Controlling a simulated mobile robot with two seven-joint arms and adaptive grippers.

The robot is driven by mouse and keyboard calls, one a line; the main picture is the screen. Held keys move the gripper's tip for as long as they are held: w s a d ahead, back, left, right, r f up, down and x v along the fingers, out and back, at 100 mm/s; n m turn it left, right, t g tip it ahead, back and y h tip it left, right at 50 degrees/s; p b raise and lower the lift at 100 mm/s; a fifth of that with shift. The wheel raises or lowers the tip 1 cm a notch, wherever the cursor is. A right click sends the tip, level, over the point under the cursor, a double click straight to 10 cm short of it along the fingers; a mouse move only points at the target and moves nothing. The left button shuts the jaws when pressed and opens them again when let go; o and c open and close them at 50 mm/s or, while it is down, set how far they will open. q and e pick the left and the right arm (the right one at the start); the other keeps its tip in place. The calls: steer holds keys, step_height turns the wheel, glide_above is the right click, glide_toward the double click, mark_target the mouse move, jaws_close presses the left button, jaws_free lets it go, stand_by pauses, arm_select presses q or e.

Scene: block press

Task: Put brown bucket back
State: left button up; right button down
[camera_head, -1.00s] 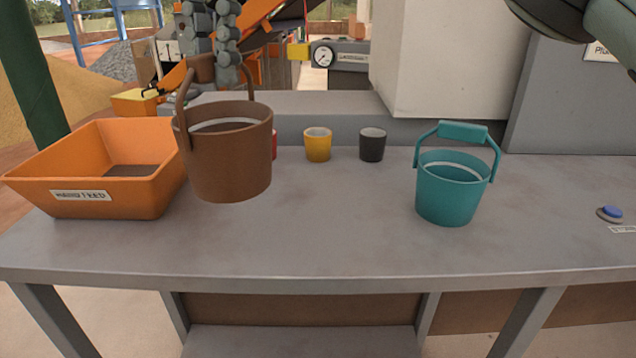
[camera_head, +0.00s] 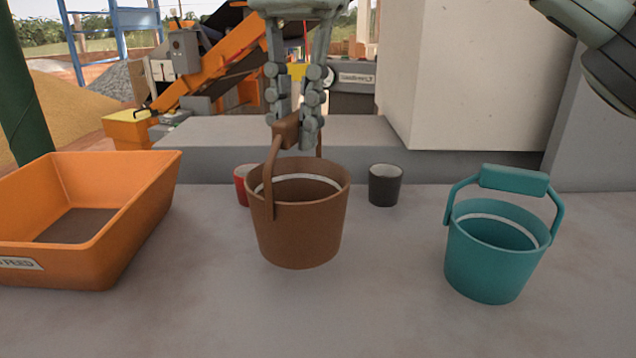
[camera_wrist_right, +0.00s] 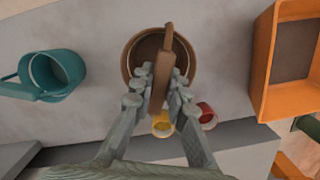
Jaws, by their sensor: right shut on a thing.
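The brown bucket (camera_head: 299,225) hangs upright by its handle in the middle of the head view, over the grey table. My right gripper (camera_head: 292,130) is shut on the raised handle. In the right wrist view the bucket (camera_wrist_right: 134,60) is below the fingers of the gripper (camera_wrist_right: 166,85), with the handle between them. I cannot tell whether its base touches the table. It hides the yellow cup in the head view. My left gripper is not in view.
An orange tub (camera_head: 135,225) stands at left and a teal bucket (camera_head: 492,265) at right. A red cup (camera_head: 241,187) and a black cup (camera_head: 385,186) stand behind; a yellow cup (camera_wrist_right: 162,124) shows in the wrist view. The table (camera_head: 400,310) is clear in front.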

mark_target(318, 173)
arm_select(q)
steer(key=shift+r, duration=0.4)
arm_select(e)
steer(key=f, duration=0.1)
steer(key=d+f, duration=0.1)
steer(key=f, duration=0.1)
steer(key=d+f, duration=0.1)
steer(key=f, duration=0.1)
steer(key=shift+s+d+f, duration=0.15)
steer(key=shift+s+f, duration=0.05)
steer(key=shift+s, duration=0.2)
steer(key=shift+f, duration=0.1)
steer(key=c, duration=1.5)
jaws_free()
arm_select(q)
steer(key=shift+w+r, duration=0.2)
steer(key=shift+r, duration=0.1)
